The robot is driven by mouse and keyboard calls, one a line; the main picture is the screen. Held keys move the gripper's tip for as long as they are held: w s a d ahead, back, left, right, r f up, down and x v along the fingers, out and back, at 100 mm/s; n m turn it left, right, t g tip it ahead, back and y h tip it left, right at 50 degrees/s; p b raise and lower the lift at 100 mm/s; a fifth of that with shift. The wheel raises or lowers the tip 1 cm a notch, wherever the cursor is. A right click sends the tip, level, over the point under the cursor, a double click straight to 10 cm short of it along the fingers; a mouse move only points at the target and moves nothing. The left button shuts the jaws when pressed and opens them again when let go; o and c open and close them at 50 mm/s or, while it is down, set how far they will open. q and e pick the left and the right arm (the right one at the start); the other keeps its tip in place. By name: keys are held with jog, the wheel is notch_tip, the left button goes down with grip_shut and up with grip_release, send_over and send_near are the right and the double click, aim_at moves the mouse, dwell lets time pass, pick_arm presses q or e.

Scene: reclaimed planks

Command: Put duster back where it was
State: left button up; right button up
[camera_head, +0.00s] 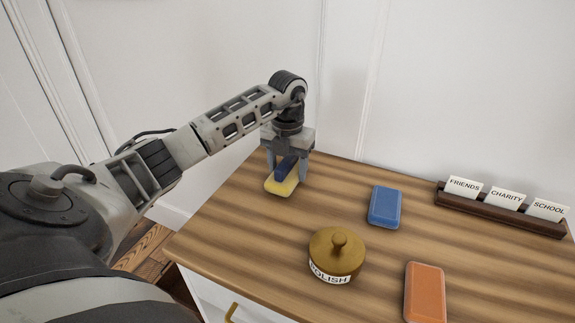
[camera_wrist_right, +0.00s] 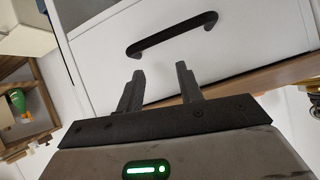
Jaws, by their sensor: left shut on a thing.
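A dark blue bar (camera_head: 287,166), which looks like the duster's handle, sits between the fingers of my left gripper (camera_head: 288,177) at the far left of the wooden top. A yellow block (camera_head: 281,186) with rounded corners is directly under the bar. I cannot tell whether the two are one piece or whether the yellow block touches the wood. My left gripper points down and is shut on the bar. My right gripper (camera_wrist_right: 160,70) shows in the right wrist view, its fingers apart and empty, before a white drawer front.
The wooden top (camera_head: 245,235) also holds a blue block (camera_head: 385,207), an orange block (camera_head: 425,293), a brass lidded POLISH pot (camera_head: 337,255) and a dark card rack (camera_head: 490,209) reading FRIENDS, CHARITY, SCHOOL. A black drawer handle (camera_wrist_right: 171,36) is ahead of my right gripper.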

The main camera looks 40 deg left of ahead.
aim_at(288, 158)
pick_arm(q)
jog(key=shift+f, duration=0.2)
jog(key=o, duration=0.9)
jog(key=shift+o, duration=0.2)
jog(key=shift+r, duration=0.1)
jog(key=shift+r, duration=0.15)
notch_tip(288, 158, up, 12)
